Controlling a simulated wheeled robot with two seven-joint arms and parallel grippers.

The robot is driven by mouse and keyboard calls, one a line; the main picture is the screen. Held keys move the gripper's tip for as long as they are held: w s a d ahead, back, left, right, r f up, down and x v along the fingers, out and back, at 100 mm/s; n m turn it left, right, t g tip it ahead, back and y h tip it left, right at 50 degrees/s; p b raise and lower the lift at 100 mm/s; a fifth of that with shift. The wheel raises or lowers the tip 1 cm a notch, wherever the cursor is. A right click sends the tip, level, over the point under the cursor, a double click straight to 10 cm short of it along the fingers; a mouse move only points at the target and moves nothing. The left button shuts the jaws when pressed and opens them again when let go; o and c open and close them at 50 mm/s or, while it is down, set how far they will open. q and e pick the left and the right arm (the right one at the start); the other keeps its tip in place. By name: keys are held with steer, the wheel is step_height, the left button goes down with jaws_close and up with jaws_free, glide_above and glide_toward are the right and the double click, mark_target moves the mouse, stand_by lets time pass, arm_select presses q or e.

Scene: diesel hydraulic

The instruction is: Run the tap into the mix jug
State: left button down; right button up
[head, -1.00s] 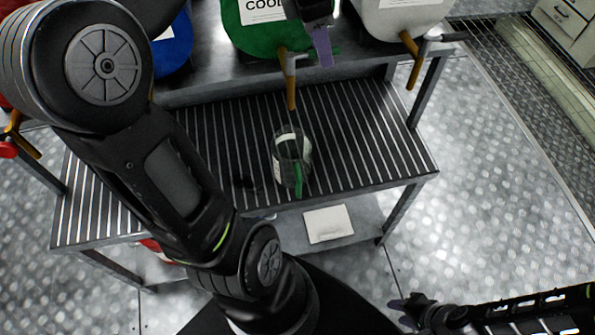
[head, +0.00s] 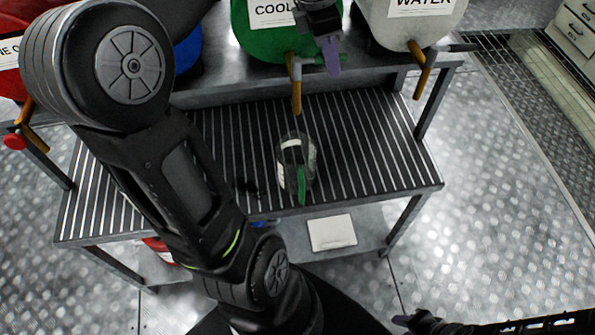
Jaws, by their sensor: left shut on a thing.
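The mix jug (head: 297,165) is a clear jug with a white label and a green handle toward me. It stands upright on the slatted bench, below the brass spout of the coolant tap (head: 296,90). The tap is on the green coolant drum (head: 272,38). My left gripper (head: 331,56), with purple fingertips, is shut at the tap's green lever, which it mostly hides. No stream shows clearly between spout and jug. My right gripper (head: 408,321) is low at the bottom edge, away from the bench; its jaws cannot be made out.
A white water drum (head: 410,22) with a brass tap (head: 424,72) stands right of the coolant drum. Blue (head: 188,52) and red (head: 12,75) drums stand left. The slatted bench (head: 370,150) is clear right of the jug. A white pad (head: 331,232) lies on the lower shelf.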

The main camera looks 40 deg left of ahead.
arm_select(q)
steer(key=shift+s+d+m+g+h, duration=0.15)
steer(key=shift+s+d+m, duration=0.15)
steer(key=shift+m, duration=0.45)
steer(key=shift+s+d+m+g+h, duration=0.1)
steer(key=shift+s+d+m, duration=0.2)
steer(key=shift+m, duration=0.5)
steer(key=shift+s+d+m+g+h, duration=0.15)
steer(key=shift+s+d+m, duration=0.15)
steer(key=shift+m, duration=0.45)
